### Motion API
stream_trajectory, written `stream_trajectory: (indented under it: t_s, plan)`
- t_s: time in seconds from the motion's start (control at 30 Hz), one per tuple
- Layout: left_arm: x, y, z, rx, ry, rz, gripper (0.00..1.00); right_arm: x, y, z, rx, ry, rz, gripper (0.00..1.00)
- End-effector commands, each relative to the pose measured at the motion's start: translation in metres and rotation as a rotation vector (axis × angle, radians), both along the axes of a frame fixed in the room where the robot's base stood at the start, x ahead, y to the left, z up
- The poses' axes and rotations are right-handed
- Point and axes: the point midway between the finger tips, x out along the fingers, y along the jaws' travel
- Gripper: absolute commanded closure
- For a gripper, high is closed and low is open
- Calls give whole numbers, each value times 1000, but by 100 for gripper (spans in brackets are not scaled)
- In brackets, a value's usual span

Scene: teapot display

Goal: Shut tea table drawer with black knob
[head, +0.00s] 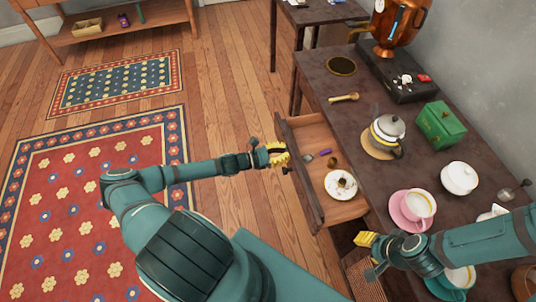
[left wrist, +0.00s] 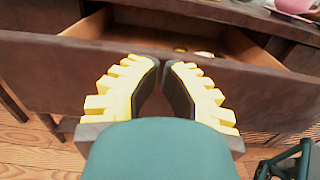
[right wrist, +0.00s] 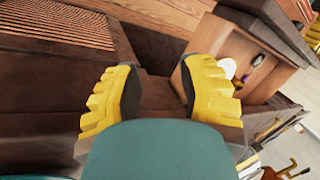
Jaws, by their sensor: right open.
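The tea table (head: 345,125) has a drawer (head: 302,178) pulled well out on its left side. A small black knob (head: 286,170) shows on the drawer's front. My left gripper (head: 279,154) is just outside that front, near the knob. In the left wrist view, the fingertips (left wrist: 162,62) are close together before the drawer front (left wrist: 250,95), with a narrow dark gap. No knob shows between them, and contact is unclear. My right gripper (head: 367,241) is open and empty beside the table's near end. Its spread fingers (right wrist: 157,85) show in the right wrist view.
The drawer holds a small plate (head: 341,185), a purple-handled utensil (head: 319,154) and a small brown item. A teapot (head: 388,135), a green box (head: 440,125), a pink cup (head: 412,207) and a copper urn (head: 402,20) stand on the tabletop.

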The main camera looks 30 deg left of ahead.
Motion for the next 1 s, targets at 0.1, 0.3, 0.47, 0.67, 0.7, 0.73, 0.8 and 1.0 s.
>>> stream_trajectory:
  t_s: [0.1, 0.3, 0.47, 0.67, 0.7, 0.73, 0.8, 1.0]
  plan:
    - [25, -23, 2, -3, -2, -4, 100, -1, 0, 4, 0, 2, 1, 61]
    - [66, -58, 1, -3, -2, -4, 100, -1, 0, 6, 0, 3, 1, 61]
    - [94, -82, 0, -1, -1, -3, 100, -1, 0, 4, 0, 3, 1, 61]
    - [119, -103, 0, 0, -1, -2, 100, -1, 0, 2, 0, 2, 1, 61]
    - [123, -106, 0, 1, -1, -2, 100, -1, 0, 1, 0, 1, 0, 61]
    - [125, -108, 0, 1, -1, -1, 100, 0, 0, 1, 0, 1, 0, 61]
    - [130, -112, 0, -1, -1, -1, 100, 0, 0, 1, 0, 1, 0, 61]
    - [137, -116, 0, 0, 0, 0, 100, 0, 0, 0, 0, 0, 0, 61]
